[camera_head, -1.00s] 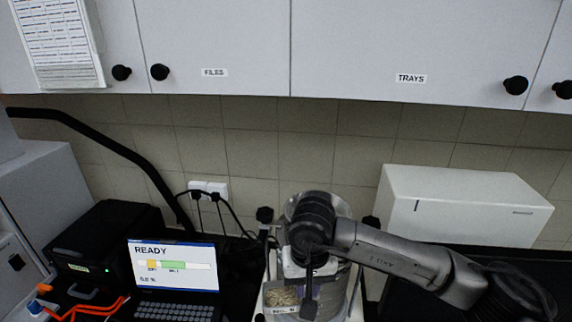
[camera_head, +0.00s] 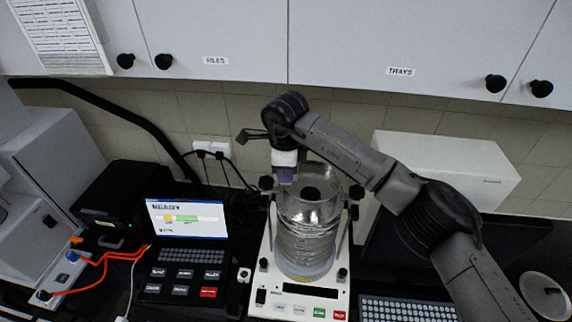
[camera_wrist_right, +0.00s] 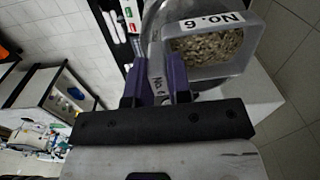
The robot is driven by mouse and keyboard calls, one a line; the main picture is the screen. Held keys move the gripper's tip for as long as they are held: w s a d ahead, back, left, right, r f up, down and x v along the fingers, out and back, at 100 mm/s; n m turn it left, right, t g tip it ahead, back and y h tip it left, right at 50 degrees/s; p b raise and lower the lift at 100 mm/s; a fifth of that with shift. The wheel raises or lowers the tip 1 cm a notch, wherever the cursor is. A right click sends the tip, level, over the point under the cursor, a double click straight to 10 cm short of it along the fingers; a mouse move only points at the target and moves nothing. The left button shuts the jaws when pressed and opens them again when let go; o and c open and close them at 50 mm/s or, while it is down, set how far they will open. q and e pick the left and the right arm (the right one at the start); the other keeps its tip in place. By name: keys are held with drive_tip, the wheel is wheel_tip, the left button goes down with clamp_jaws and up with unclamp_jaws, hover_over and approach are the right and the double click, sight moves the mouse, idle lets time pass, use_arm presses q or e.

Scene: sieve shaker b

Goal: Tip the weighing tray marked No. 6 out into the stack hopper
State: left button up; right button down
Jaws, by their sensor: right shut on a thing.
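My right gripper (camera_head: 285,175) is at the upper left of the clear sieve stack (camera_head: 305,240) in the head view. In the right wrist view its purple fingers (camera_wrist_right: 158,85) are shut on the tab of the weighing tray (camera_wrist_right: 212,70), which is marked No. 6. Pale grains (camera_wrist_right: 205,46) still lie in the tray. The tray cannot be made out clearly in the head view. The top of the stack, with the hopper (camera_head: 310,207), is open-looking and clear, with a dark round spot inside. My left gripper is not in view.
The shaker base (camera_head: 300,300) has clamp rods on both sides of the stack. A white box (camera_head: 450,165) is behind my right arm. Wall cupboards (camera_head: 215,30) hang above.

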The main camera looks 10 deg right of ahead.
drive_tip(key=shift+w+d+m, duration=0.15)
drive_tip(key=shift+d+m, duration=0.1)
drive_tip(key=shift+m, duration=0.15)
drive_tip(key=shift+d+f+y, duration=0.1)
drive_tip(key=shift+d+y, duration=0.15)
drive_tip(key=shift+y, duration=0.05)
drive_tip(key=s+d+t+y+b, duration=0.1)
drive_tip(key=d+y+b, duration=0.3)
drive_tip(key=y+b, duration=0.5)
drive_tip(key=s+d+f+t+y+b, duration=0.1)
drive_tip(key=d+t+y+b, duration=0.3)
drive_tip(key=y+b, duration=0.6)
drive_tip(key=b, duration=0.2)
drive_tip(key=shift+s+d+t+y+b, duration=0.25)
drive_tip(key=shift+d+t+y+b, duration=0.05)
drive_tip(key=shift+d+b, duration=0.1)
idle(0.5)
